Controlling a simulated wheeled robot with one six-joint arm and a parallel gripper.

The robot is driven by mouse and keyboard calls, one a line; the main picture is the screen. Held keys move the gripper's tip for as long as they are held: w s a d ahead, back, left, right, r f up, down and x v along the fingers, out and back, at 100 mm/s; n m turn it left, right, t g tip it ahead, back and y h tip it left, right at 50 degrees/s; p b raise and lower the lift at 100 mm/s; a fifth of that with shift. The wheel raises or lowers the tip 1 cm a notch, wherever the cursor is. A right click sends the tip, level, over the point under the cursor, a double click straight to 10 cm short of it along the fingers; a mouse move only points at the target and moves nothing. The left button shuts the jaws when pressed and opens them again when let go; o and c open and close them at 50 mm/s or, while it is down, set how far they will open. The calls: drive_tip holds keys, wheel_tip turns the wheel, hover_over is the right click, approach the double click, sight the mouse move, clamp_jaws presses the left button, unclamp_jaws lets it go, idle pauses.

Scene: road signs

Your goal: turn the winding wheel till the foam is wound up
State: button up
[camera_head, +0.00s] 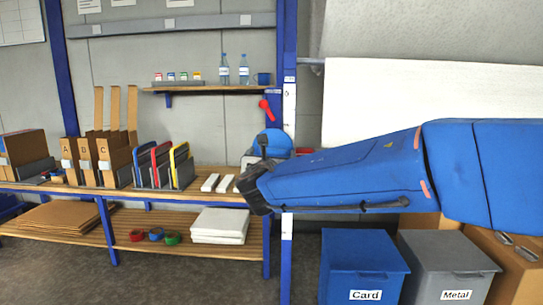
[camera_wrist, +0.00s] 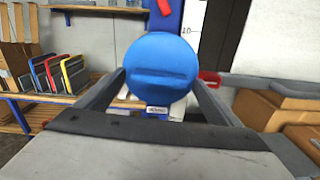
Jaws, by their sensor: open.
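A round blue disc with a dark slot across it, which looks like the winding wheel (camera_wrist: 158,58), fills the middle of the wrist view. In the head view the blue wheel (camera_head: 272,142) shows at the right end of the bench, partly behind my arm. My gripper (camera_wrist: 158,80) is open, with one finger on each side of the disc in the wrist view. I cannot tell whether the fingers touch it. In the head view my gripper (camera_head: 254,188) is dark, in front of the bench end. I cannot make out foam at the wheel; the area behind it is hidden.
The bench (camera_head: 150,196) carries card folders and white blocks (camera_head: 210,182). A blue post (camera_head: 287,100) stands beside the wheel. A red part (camera_wrist: 210,78) shows right of the disc. The Card bin (camera_head: 362,262) and Metal bin (camera_head: 446,258) stand below my arm.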

drive_tip(key=c, duration=1)
drive_tip(key=shift+c, duration=0.2)
drive_tip(key=m, duration=1)
drive_tip(key=shift+a+r, duration=0.1)
drive_tip(key=shift+a, duration=0.05)
drive_tip(key=m, duration=0.7)
drive_tip(key=shift+r+m, duration=0.1)
drive_tip(key=shift+m, duration=0.2)
drive_tip(key=m, duration=0.5)
drive_tip(key=shift+m, duration=0.4)
drive_tip(key=shift+m, duration=0.3)
